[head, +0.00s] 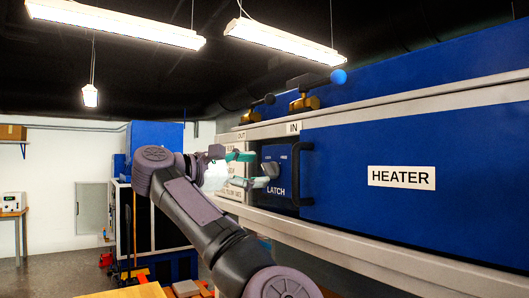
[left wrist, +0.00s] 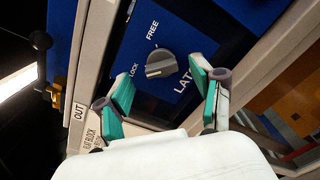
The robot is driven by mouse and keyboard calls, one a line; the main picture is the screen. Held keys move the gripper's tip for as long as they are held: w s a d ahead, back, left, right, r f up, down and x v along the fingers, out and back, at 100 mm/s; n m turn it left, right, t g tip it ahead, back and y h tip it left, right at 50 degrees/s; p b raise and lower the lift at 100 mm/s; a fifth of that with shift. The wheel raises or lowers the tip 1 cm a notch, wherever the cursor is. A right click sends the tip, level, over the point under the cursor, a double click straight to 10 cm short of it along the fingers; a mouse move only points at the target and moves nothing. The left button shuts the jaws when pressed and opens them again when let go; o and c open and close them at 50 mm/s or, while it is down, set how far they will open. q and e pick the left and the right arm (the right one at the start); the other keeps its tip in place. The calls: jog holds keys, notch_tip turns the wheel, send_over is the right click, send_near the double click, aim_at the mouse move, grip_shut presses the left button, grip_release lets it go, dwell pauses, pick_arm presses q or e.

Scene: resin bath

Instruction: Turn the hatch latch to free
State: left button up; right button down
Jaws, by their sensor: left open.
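The hatch latch is a grey round knob with a raised grip bar, on a blue panel marked LATCH, FREE and LOCK. The knob (left wrist: 161,65) is in the middle of the left wrist view, its bar lying roughly toward LOCK. It also shows in the head view as a small grey knob (head: 271,169). My left gripper (left wrist: 164,78) is open, its two green-padded fingers on either side of the knob in that view. In the head view the left gripper (head: 250,169) points at the panel. I cannot tell whether the fingers touch the knob. The right gripper is not in view.
A black bar handle (head: 305,173) stands right beside the latch panel. The blue HEATER front (head: 420,215) fills the right. Valves with a blue knob (head: 338,76) and a dark knob sit above, near the IN and OUT labels. Open floor lies at the left.

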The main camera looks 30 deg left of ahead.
aim_at(265, 169)
pick_arm(q)
jog(key=p+x, duration=0.1)
jog(key=x, duration=0.2)
jog(key=shift+w+d, duration=0.15)
jog(key=shift+w, duration=0.1)
jog(key=shift+s, duration=0.1)
